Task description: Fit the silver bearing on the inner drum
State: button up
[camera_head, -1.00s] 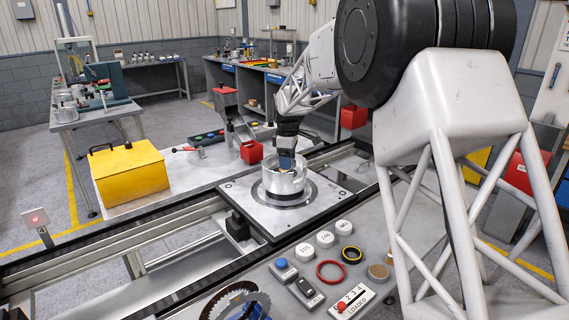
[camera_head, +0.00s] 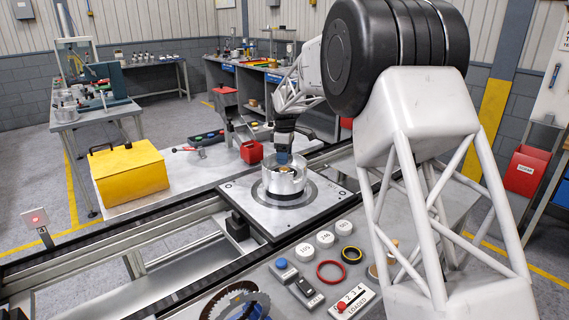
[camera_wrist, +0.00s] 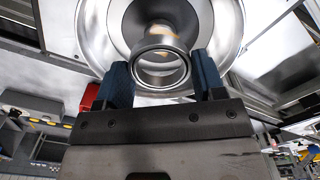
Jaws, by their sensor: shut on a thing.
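The silver bearing (camera_wrist: 160,83), a bright ring, is between the two blue fingers of my gripper (camera_wrist: 164,72) in the wrist view. My gripper is shut on it. Beyond the ring, a wide silver drum (camera_wrist: 75,32) fills the top of the view, with a dark disc and a paler, partly orange hub at its centre, seen behind the bearing. In the head view, the drum (camera_head: 286,187) stands upright on a square plate, and my gripper (camera_head: 283,158) is over its open top. The bearing is too small to make out there. I cannot tell how far apart bearing and hub are.
The drum's square plate (camera_head: 238,203) sits on a rail line. The near panel carries white caps, a red ring (camera_head: 330,271), a yellow-black ring (camera_head: 351,255) and toothed discs.

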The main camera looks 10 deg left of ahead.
aim_at(284, 169)
jog(key=shift+f, duration=1.6)
jog(key=shift+f, duration=0.6)
jog(key=o, duration=1)
jog(key=shift+r, duration=0.1)
notch_tip(284, 169, up, 13)
